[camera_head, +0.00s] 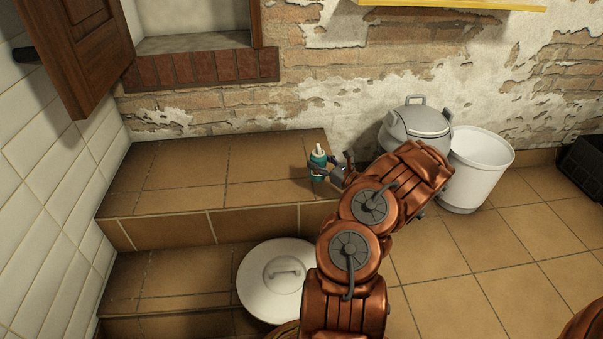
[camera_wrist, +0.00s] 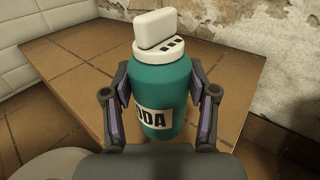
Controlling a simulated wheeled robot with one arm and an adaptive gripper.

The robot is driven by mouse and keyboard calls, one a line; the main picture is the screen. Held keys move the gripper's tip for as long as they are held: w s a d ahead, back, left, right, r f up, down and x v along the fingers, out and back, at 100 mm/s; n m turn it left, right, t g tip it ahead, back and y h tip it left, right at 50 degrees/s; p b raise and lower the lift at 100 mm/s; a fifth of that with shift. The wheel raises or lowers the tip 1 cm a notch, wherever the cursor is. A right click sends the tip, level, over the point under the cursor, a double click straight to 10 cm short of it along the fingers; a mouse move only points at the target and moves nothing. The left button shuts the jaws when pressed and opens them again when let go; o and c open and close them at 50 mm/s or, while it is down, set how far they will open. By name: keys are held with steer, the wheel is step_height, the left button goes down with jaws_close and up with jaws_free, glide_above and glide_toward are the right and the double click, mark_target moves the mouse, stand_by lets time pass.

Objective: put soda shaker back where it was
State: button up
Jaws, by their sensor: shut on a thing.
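The soda shaker (camera_wrist: 160,90) is a teal bottle with a white cap and a white label reading "DA". My gripper (camera_wrist: 160,107) is shut on it, one finger on each side, and the shaker is upright. The shaker also shows in the head view (camera_head: 318,160), small, at the right end of the tiled upper step (camera_head: 200,175). My gripper (camera_head: 325,170) comes to it from the right there. I cannot tell whether the shaker's base touches the tiles, since its lower part is partly hidden.
A white round lid (camera_head: 285,275) with a handle lies at the lower step. A grey lidded pot (camera_head: 417,122) and a white bucket (camera_head: 470,175) stand by the wall at right. An open wooden cabinet door (camera_head: 85,50) hangs upper left. The upper step's left part is clear.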

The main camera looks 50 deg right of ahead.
steer(key=w+a+f+b, duration=0.1)
steer(key=w, duration=0.1)
steer(key=w+f+b, duration=0.1)
steer(key=w+a+f+b, duration=0.1)
steer(key=w+f, duration=0.1)
steer(key=shift+w+a+b, duration=0.3)
steer(key=shift+b, duration=0.1)
steer(key=o, duration=1)
steer(key=shift+f, duration=0.15)
